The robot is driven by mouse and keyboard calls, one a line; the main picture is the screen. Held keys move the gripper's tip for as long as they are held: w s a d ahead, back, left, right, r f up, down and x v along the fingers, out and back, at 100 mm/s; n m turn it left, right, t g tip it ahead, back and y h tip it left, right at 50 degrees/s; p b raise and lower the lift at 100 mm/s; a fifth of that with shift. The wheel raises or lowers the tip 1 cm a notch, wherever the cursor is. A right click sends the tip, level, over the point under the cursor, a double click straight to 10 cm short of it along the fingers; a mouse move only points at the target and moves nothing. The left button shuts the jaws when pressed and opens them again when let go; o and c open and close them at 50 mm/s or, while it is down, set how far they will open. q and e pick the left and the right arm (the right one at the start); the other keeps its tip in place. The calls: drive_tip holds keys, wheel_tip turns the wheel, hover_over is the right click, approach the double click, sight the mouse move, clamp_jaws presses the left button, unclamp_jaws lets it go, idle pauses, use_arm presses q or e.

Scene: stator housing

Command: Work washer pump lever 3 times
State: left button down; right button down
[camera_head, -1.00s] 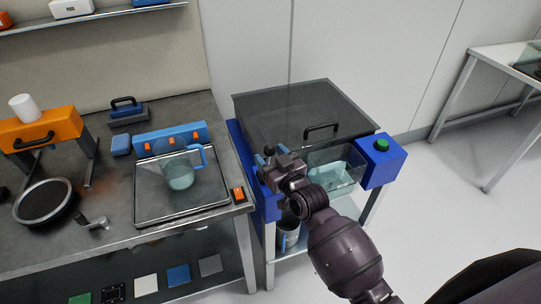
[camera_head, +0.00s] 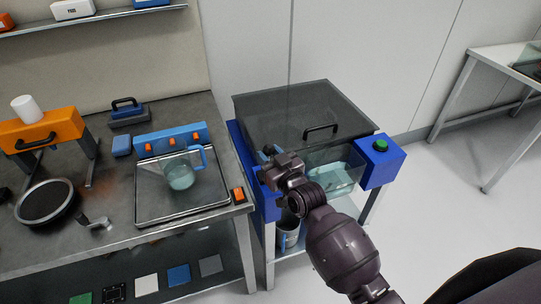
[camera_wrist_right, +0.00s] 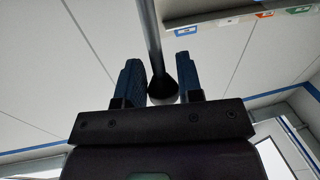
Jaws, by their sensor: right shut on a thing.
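The washer (camera_head: 245,140) is a blue-framed tank with a dark see-through lid, right of the workbench. The pump lever (camera_wrist_right: 152,40) shows in the right wrist view as a dark rod with a black knob at its lower end. My right gripper (camera_head: 266,176) is at the washer's front left corner. In the right wrist view its two blue finger pads (camera_wrist_right: 160,82) stand on either side of the knob, shut on the lever. In the head view the lever is mostly hidden by the gripper. My left gripper is not in view.
A clear basin of water (camera_head: 335,172) lies right of my right gripper, with a blue box and green button (camera_head: 380,146) beyond it. The workbench on the left holds a glass jug (camera_head: 181,172) on a tray. A can (camera_head: 288,234) stands below the washer.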

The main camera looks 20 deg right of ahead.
drive_tip(key=shift+w+r+p, duration=0.25)
drive_tip(key=shift+w, duration=0.3)
drive_tip(key=shift+w+r+p, duration=0.25)
drive_tip(key=shift+w, duration=0.6)
drive_tip(key=c, duration=0.8)
unclamp_jaws()
drive_tip(key=shift+f, duration=0.15)
drive_tip(key=shift+s, duration=0.1)
drive_tip(key=shift+s, duration=0.25)
drive_tip(key=v, duration=1)
drive_tip(key=shift+d, duration=0.1)
